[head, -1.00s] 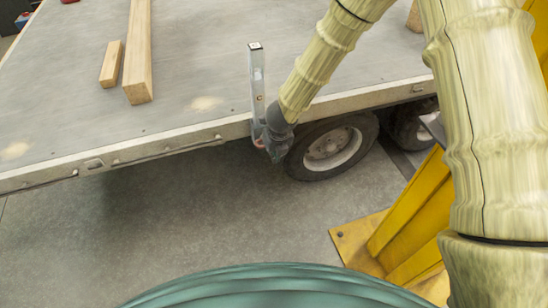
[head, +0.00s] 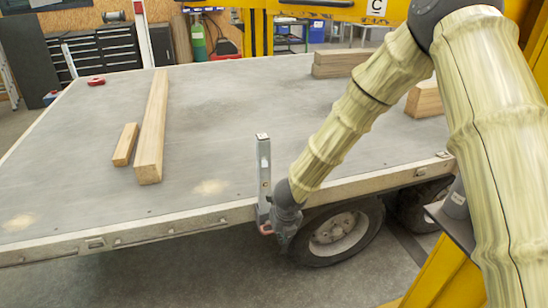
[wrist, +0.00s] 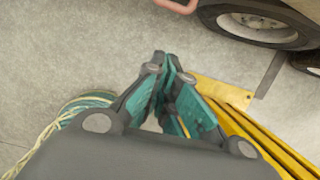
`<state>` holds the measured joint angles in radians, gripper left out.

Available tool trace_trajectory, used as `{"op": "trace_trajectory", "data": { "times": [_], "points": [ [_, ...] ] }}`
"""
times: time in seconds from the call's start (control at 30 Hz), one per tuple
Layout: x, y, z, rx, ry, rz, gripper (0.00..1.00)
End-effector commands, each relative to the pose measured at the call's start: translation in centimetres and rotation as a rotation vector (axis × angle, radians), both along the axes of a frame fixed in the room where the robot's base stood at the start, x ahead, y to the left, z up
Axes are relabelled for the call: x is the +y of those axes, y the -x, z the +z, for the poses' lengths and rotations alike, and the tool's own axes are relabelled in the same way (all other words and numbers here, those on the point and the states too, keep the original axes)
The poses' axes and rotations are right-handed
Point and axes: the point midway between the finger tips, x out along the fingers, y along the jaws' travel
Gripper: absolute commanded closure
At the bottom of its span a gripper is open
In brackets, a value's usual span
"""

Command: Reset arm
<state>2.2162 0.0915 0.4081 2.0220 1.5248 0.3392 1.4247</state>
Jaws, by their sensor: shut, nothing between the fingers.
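My gripper (head: 284,232) hangs from my sleeved arm at the near side edge of the trailer, just left of the wheel in the head view. It is small and dark there. In the wrist view my gripper (wrist: 168,68) shows its teal-padded fingers drawn together, with nothing between them. It points down over the grey floor. In the head view an upright metal post (head: 263,165) stands at the trailer edge just left of my gripper. A reddish handle (head: 266,230) sits at its foot, partly beside my gripper; whether they touch is unclear. It also shows at the wrist view's top (wrist: 178,5).
The trailer bed (head: 230,120) carries a long timber (head: 153,125), a short timber (head: 126,144) and more beams (head: 340,63) at the back right. A trailer wheel (head: 338,232) is right of my gripper. A yellow frame (head: 440,275) stands close at right.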

Motion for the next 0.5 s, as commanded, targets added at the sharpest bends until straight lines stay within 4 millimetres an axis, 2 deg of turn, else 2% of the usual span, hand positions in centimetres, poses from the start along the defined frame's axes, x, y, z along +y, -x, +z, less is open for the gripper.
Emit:
{"op": "trace_trajectory", "data": {
  "times": [0.17,0.27,0.5],
  "points": [
    [-1.5,1.5,-1.9,0.011,0.058,0.109,1.0],
    [-3.7,3.9,-4.6,0.029,0.144,0.295,1.0],
    [-10.0,11.6,-11.5,0.096,0.355,0.926,1.0]
  ]
}}
